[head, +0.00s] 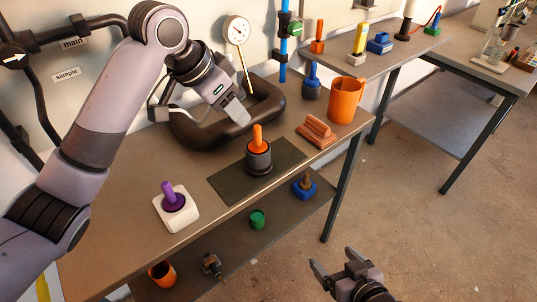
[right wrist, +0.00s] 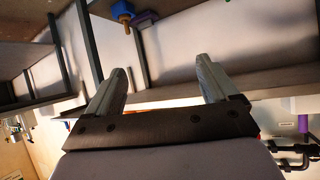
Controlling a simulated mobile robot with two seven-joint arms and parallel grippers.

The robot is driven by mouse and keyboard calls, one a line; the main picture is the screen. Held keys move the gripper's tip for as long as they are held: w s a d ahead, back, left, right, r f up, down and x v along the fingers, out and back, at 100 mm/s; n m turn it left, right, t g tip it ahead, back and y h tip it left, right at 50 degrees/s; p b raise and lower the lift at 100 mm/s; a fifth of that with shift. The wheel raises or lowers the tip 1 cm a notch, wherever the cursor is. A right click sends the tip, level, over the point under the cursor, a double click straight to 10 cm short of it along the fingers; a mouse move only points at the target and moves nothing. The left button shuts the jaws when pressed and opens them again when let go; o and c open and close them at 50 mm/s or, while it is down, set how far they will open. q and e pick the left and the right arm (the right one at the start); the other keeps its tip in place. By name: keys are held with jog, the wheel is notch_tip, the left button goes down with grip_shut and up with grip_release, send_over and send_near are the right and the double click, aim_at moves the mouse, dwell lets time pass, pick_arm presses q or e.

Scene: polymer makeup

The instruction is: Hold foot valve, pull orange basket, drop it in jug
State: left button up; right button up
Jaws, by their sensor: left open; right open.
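The foot valve (head: 259,161) is a dark upright cylinder on a dark mat on the workbench. The orange basket (head: 257,138) stands upright out of its top. The orange jug (head: 345,100) with a handle stands at the bench's right end. My left gripper (head: 236,112) is above and behind the foot valve, over a thick black looped pipe, open and apart from the valve. My right gripper (head: 333,268) is open and empty, low over the floor right of the bench. The right wrist view shows its two spread fingers (right wrist: 160,88) with nothing between them.
A purple-topped piece in a white block (head: 176,206), a ribbed orange-brown block (head: 316,131) and a blue-topped dark piece (head: 311,84) stand on the bench. The dark mat (head: 231,183) is otherwise bare. A lower shelf holds a green cap (head: 257,219) and other parts.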

aim_at(265, 162)
jog(key=w+a+r+n+y, duration=0.1)
jog(key=w+a+r, duration=0.3)
jog(key=w+r, duration=0.1)
jog(key=w+a+r+n+y, duration=0.1)
jog(key=w+a+r+n, duration=0.1)
jog(key=w+a+r, duration=0.2)
jog(key=w+a+r+n+y, duration=0.1)
jog(key=w+a+r+y, duration=0.1)
jog(key=w+a+r, duration=0.2)
jog(key=shift+w+a+r, duration=0.15)
jog(key=shift+w+r, duration=0.4)
jog(key=shift+w, duration=0.15)
jog(key=shift+w+a+r, duration=0.15)
jog(key=shift+w+r, duration=0.35)
jog(key=shift+w, duration=0.2)
jog(key=shift+x, duration=3.5)
